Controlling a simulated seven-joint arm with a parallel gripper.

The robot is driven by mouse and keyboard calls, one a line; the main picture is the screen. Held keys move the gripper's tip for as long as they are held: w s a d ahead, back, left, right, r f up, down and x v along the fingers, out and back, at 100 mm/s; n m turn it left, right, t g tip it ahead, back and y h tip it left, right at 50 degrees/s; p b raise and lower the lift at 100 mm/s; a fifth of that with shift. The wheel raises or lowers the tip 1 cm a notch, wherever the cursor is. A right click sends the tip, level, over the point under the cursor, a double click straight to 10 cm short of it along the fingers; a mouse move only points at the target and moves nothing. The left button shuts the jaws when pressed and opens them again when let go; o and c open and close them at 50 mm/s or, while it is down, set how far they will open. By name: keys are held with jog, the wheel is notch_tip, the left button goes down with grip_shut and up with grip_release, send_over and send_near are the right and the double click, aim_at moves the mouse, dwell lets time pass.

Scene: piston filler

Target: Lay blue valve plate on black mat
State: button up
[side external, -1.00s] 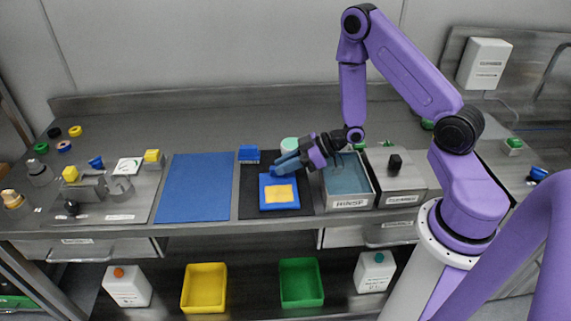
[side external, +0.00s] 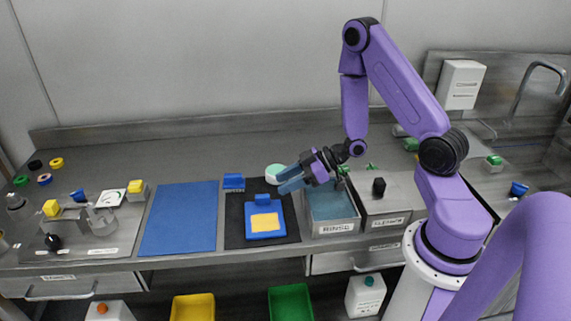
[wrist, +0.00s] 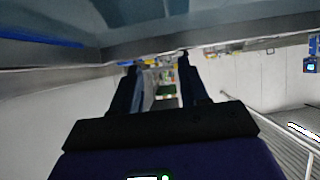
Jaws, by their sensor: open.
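The blue valve plate (side external: 248,226), with a yellow square in its middle and a blue block at its back edge, lies flat on the black mat (side external: 235,208). My gripper (side external: 283,180) is open and empty in the side view, its blue-grey fingers pointing left. The fingers appear behind and to the right of the plate's block, and a gap shows between them. In the wrist view my gripper's fingers (wrist: 163,85) stand apart with nothing held. The plate cannot be made out in the wrist view.
The rinse tray (side external: 332,205) stands right of the mat, beneath my wrist. A blue mat (side external: 180,217) lies to the left. A blue block (side external: 233,182) and a pale green round thing (side external: 274,172) sit behind the black mat. The bench behind is mostly clear.

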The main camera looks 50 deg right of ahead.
jog(key=shift+r, duration=3.05)
jog(key=s+a+r+n+g+h, duration=0.2)
jog(key=s+a+r+g+h, duration=0.1)
jog(key=s+a+h, duration=0.3)
jog(key=s+a+r+n+g+h, duration=0.1)
jog(key=s+r+g, duration=0.1)
jog(key=s, duration=0.7)
jog(key=s+a+r+g+h, duration=0.1)
jog(key=s+r+g, duration=0.1)
jog(key=s, duration=0.7)
jog(key=shift+r+n+g, duration=0.35)
jog(key=shift+n+g, duration=0.05)
jog(key=shift+g, duration=0.3)
